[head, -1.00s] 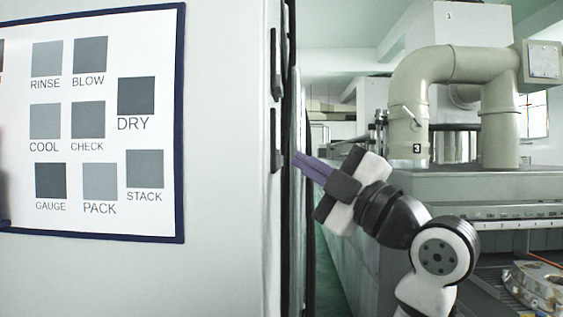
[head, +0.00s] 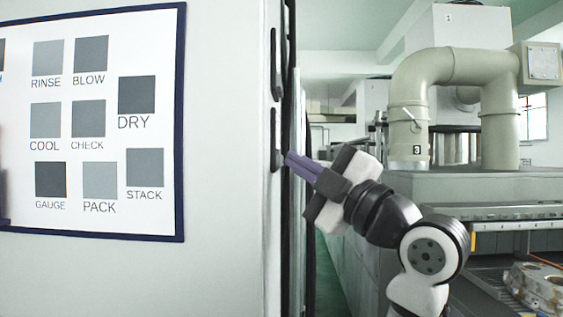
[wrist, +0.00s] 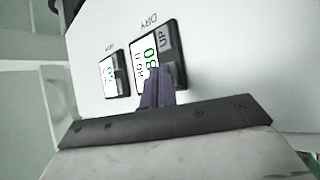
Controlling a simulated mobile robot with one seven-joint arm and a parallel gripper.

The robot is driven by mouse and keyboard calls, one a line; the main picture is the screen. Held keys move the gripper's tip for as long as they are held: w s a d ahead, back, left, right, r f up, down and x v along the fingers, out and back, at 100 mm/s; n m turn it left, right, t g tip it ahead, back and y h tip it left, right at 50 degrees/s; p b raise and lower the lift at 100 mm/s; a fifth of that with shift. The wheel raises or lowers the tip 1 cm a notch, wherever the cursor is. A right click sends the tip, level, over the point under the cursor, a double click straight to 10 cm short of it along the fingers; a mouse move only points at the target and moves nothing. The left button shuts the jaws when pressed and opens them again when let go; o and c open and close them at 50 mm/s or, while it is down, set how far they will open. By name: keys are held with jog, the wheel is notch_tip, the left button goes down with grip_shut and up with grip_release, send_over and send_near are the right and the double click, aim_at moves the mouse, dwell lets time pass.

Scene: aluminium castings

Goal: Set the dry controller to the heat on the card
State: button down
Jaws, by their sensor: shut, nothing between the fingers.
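The dry controller (wrist: 146,62) is a dark-framed box with a white display on a pale panel in the wrist view, under the label DRY, turned sideways. Its display has large green digits that look like 80 and a smaller dark line, partly hidden by my fingers. An UP key (wrist: 166,41) is on its right side. My gripper (wrist: 158,86) is shut and empty, its purple fingers over the lower part of this controller. Touching or apart, I cannot tell. In the head view my gripper (head: 287,160) points at the cabinet's side. No heat card is readable.
A board (head: 100,225) with grey squares, one labelled DRY, hangs on the cabinet front. A pipe (head: 410,110) and machine stand to the right.

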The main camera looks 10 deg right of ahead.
jog(key=shift+a, duration=0.2)
dwell(0.3)
jog(key=shift+s+d, duration=0.2)
jog(key=shift+d, duration=0.55)
jog(key=d, duration=0.2)
jog(key=s+d, duration=0.1)
jog(key=d, duration=0.1)
jog(key=shift+s+d, duration=0.2)
jog(key=shift+d, duration=0.2)
